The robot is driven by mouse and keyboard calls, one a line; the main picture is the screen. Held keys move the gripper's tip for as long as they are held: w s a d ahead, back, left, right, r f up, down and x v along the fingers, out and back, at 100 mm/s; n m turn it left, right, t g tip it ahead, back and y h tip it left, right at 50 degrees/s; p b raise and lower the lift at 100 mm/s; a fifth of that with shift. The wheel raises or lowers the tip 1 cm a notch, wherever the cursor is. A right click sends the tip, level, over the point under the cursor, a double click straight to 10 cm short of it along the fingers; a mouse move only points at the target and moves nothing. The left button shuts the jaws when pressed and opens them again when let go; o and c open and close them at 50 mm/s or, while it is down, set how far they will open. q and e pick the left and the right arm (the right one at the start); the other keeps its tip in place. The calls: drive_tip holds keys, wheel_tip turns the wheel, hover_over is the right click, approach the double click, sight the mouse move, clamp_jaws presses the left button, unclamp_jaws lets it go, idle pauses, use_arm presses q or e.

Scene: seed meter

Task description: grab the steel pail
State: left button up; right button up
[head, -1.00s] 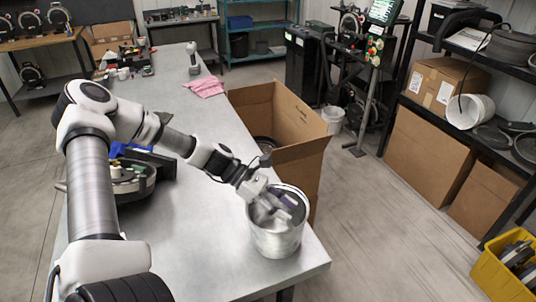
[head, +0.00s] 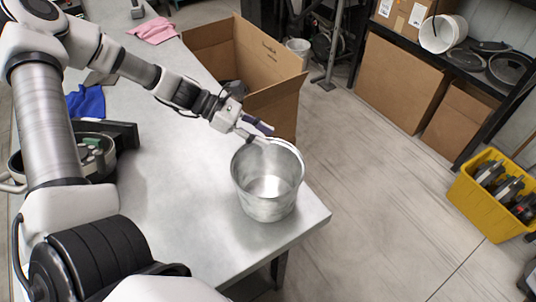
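The steel pail (head: 268,196) stands upright on the metal worktable (head: 175,205), near its right front corner. It is open at the top, and its inside looks empty. My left gripper (head: 258,131) is at the far rim of the pail, with its fingers apart and pointing toward the rim. One finger carries a dark purplish pad. I cannot tell whether a finger touches the rim, and nothing is seen held. My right gripper is not in view.
An open cardboard box (head: 262,62) stands beyond the table's right edge, close behind the pail. A pink cloth (head: 154,30), a blue cloth (head: 86,101) and a round device (head: 97,155) lie on the table. A yellow bin (head: 490,198) sits on the floor at right.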

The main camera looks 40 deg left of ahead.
use_arm(q)
drive_tip(key=shift+w+d+f+b, duration=0.3)
drive_tip(key=shift+f, duration=0.25)
drive_tip(key=shift+w+d+f+b, duration=0.25)
drive_tip(key=shift+w+d+f, duration=0.05)
drive_tip(key=shift+f, duration=0.25)
drive_tip(key=shift+d+r, duration=0.25)
drive_tip(key=shift+d, duration=0.15)
drive_tip(key=shift+a, duration=0.1)
clamp_jaws()
